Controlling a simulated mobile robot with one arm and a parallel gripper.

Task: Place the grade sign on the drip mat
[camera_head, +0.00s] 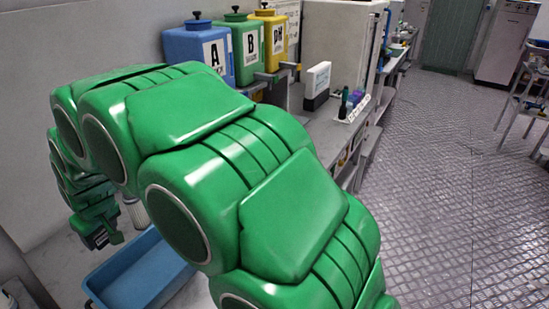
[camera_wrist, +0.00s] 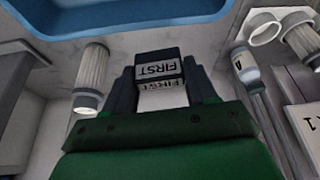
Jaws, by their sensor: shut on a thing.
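The grade sign (camera_wrist: 158,68) is a small dark block with a white face reading FIRST, upside down in the wrist view. My gripper (camera_wrist: 160,80) is shut on it, with one dark finger on each side. In the head view my gripper (camera_head: 102,233) is at the left, close to the blue tray, and the sign cannot be made out there. I cannot pick out the drip mat in either view; my arm covers much of the near bench in the head view.
A blue tray (camera_head: 140,272) lies below my gripper. In the wrist view, a ribbed white cylinder (camera_wrist: 93,75) is left of the sign, and a labelled bottle (camera_wrist: 246,72) is right. Blue (camera_head: 198,46), green (camera_head: 243,45) and yellow canisters (camera_head: 272,33) stand behind my arm.

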